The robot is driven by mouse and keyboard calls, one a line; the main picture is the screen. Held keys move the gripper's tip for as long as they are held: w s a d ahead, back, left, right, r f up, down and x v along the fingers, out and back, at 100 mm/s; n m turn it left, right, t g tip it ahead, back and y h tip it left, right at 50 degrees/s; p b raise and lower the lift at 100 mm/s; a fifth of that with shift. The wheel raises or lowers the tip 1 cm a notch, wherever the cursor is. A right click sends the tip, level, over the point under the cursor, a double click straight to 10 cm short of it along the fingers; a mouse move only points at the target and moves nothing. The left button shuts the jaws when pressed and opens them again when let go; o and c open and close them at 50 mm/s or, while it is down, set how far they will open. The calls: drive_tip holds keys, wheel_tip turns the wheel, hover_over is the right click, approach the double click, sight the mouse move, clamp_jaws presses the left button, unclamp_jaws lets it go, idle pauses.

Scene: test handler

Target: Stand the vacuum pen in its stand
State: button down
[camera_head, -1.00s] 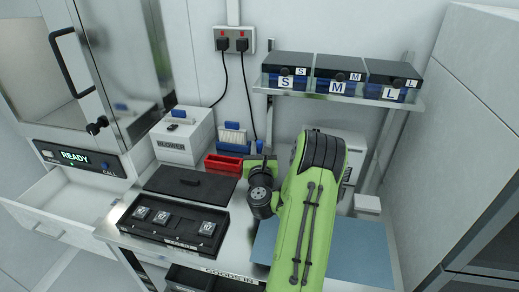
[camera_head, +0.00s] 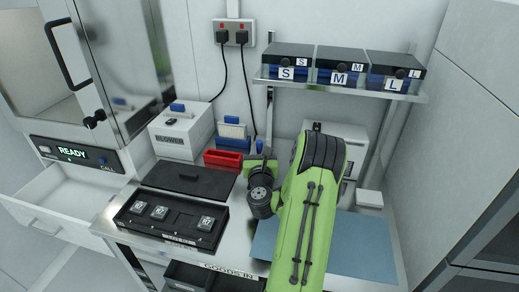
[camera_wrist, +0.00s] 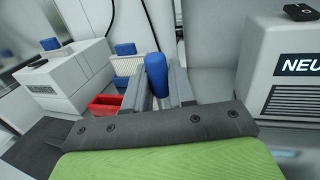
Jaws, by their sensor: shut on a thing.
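The vacuum pen shows as a blue rounded handle (camera_wrist: 156,74) between the two grey fingers of my gripper (camera_wrist: 161,88) in the wrist view. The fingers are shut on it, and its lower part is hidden. In the head view its blue top (camera_head: 259,146) sticks up just above my gripper (camera_head: 262,160), over the back of the bench and right of the red tray. My green arm covers the bench in front of it. I cannot make out the pen stand in either view.
A red tray (camera_head: 223,159), a white rack with blue pieces (camera_head: 233,137) and the BLOWER box (camera_head: 181,139) stand left of my gripper. A black tray with several chips (camera_head: 165,219) lies in front. A box shelf (camera_head: 340,90) hangs above right. A blue mat (camera_head: 360,246) is clear.

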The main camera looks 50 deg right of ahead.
drive_tip(key=shift+f+b, duration=1.5)
drive_tip(key=shift+f, duration=0.15)
drive_tip(key=c, duration=0.9)
unclamp_jaws()
drive_tip(key=shift+o, duration=0.2)
